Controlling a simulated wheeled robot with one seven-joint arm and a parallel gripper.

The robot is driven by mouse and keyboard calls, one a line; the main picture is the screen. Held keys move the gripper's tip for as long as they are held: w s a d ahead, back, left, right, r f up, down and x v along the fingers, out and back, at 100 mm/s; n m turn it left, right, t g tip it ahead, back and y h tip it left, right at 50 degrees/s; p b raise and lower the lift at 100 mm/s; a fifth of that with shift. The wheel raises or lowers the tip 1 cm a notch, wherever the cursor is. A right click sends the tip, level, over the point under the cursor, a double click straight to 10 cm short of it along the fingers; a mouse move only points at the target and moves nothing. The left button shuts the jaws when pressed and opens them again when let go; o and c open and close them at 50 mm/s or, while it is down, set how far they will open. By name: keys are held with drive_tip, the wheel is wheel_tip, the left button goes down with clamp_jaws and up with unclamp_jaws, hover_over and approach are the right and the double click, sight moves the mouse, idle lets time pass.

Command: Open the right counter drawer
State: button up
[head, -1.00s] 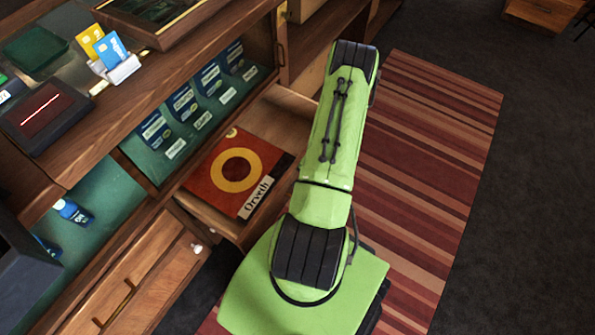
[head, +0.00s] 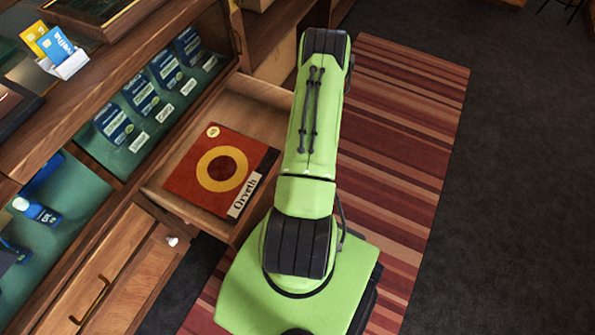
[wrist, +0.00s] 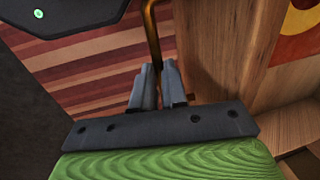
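The right counter drawer (head: 258,107) is pulled out from the counter in the head view, with a flat red box with a yellow ring (head: 190,178) lying inside. In the wrist view the wooden drawer front (wrist: 215,50) stands to the right of a brass bar handle (wrist: 151,30). My gripper (wrist: 158,70) has its two grey fingers close together around the handle, shut on it. Part of the handle is hidden behind the fingers. In the head view my green arm hides my gripper and the drawer's handle.
Glass-fronted counter shelves hold labelled blue packets (head: 139,93) and a blue bottle (head: 38,211). A striped rug (head: 405,140) and dark carpet (head: 500,180) lie clear on the right.

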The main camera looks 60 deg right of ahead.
drive_tip(key=o, duration=0.5)
drive_tip(key=shift+c, duration=0.2)
drive_tip(key=s+r+p, duration=0.3)
drive_tip(key=r+p, duration=0.2)
drive_tip(key=r, duration=1)
drive_tip(key=shift+r, duration=0.25)
drive_tip(key=shift+d, duration=0.1)
